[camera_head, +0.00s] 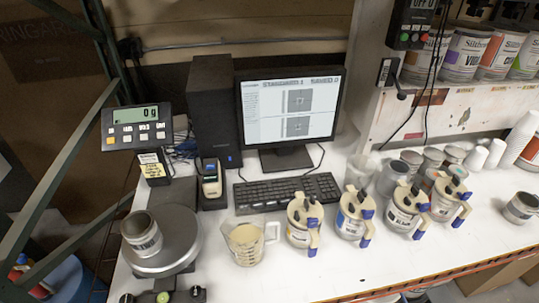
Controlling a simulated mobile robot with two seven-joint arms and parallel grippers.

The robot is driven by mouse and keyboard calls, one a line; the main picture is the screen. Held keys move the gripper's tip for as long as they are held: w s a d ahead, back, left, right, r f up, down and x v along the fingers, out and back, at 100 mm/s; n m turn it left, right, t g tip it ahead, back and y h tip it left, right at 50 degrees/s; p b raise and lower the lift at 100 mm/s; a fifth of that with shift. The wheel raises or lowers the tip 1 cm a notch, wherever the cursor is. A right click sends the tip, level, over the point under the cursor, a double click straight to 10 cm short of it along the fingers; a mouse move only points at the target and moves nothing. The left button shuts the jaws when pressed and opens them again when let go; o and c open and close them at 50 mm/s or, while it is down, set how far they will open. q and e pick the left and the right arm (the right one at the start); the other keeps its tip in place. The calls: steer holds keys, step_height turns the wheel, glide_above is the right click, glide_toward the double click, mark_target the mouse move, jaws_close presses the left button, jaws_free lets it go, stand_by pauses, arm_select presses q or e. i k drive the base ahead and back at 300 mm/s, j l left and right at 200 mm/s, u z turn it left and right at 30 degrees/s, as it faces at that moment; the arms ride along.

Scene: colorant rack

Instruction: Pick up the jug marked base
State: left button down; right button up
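Each has a label, but the print is too small for me to tell which one says base. A clear measuring jug (246,246) with beige contents and a handle stands left of the row. All of these are upright on the bench. Neither of my grippers shows in this view.
A can (142,238) stands on the round scale plate (178,245) at left. Behind are the scale display (136,126), keyboard (287,191) and monitor (291,107). Cans and cups crowd the bench behind the jugs. The bench front (330,272) is clear.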

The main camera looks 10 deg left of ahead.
mark_target(244, 231)
steer(key=u, duration=1.3)
steer(key=z, duration=0.45)
steer(key=k+l+z, duration=0.1)
steer(key=z, duration=0.35)
steer(key=l+z, duration=0.15)
steer(key=z, duration=0.3)
steer(key=k+l+z, duration=0.1)
steer(key=z, duration=0.35)
steer(key=l+z, duration=0.15)
steer(key=z, duration=0.3)
steer(key=l+z, duration=0.1)
steer(key=z, duration=0.35)
steer(key=u, duration=2.15)
